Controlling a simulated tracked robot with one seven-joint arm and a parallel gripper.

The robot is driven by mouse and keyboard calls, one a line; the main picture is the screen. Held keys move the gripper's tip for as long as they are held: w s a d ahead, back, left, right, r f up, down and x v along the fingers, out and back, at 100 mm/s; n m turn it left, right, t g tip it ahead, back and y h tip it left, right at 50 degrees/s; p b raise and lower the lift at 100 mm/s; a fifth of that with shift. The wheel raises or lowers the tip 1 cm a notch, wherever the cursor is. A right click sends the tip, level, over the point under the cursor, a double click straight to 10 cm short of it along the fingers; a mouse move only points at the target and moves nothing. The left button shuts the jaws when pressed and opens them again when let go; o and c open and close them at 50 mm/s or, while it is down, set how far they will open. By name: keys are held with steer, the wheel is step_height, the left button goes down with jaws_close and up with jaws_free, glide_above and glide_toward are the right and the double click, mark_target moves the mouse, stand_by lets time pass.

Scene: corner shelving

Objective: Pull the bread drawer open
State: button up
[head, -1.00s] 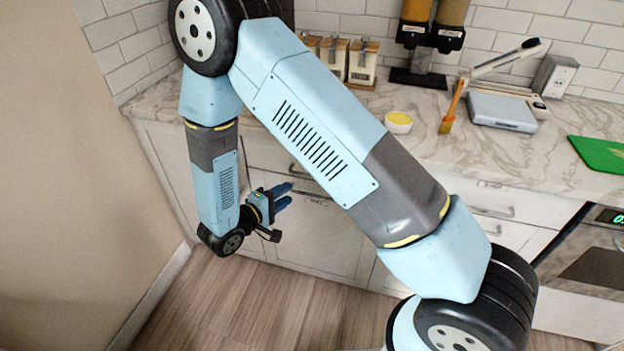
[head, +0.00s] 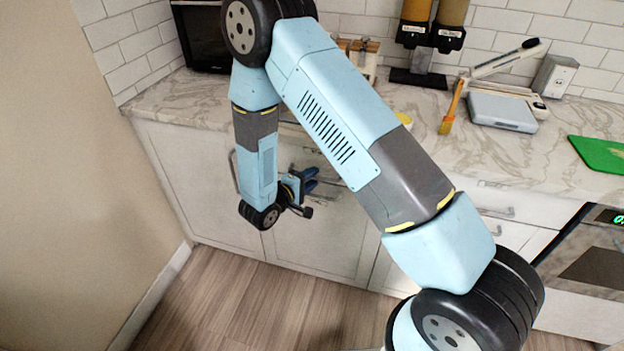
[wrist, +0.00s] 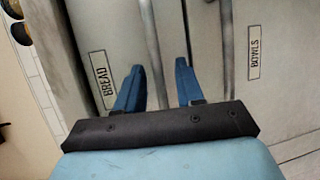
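The bread drawer (wrist: 108,28) shows in the wrist view with its label "BREAD" (wrist: 103,80), turned sideways. Its long bar handle (wrist: 150,45) runs down the picture. My gripper (wrist: 158,72) has its two blue fingers apart, and the handle appears between them. I cannot tell how deep the handle sits between the fingers or whether they touch it. In the head view my gripper (head: 313,180) is in front of the cabinet fronts below the counter. My own arm hides much of the drawers there. The drawer appears closed.
A front labelled "BOWLS" (wrist: 254,58) with its own bar handle (wrist: 227,50) lies right of the bread drawer in the wrist view. The marble counter (head: 560,170) is above, with a scale (head: 503,111) and a green board (head: 600,153). The wooden floor (head: 250,305) is clear.

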steer(key=shift+c, duration=0.3)
jaws_close()
steer(key=shift+s, duration=0.1)
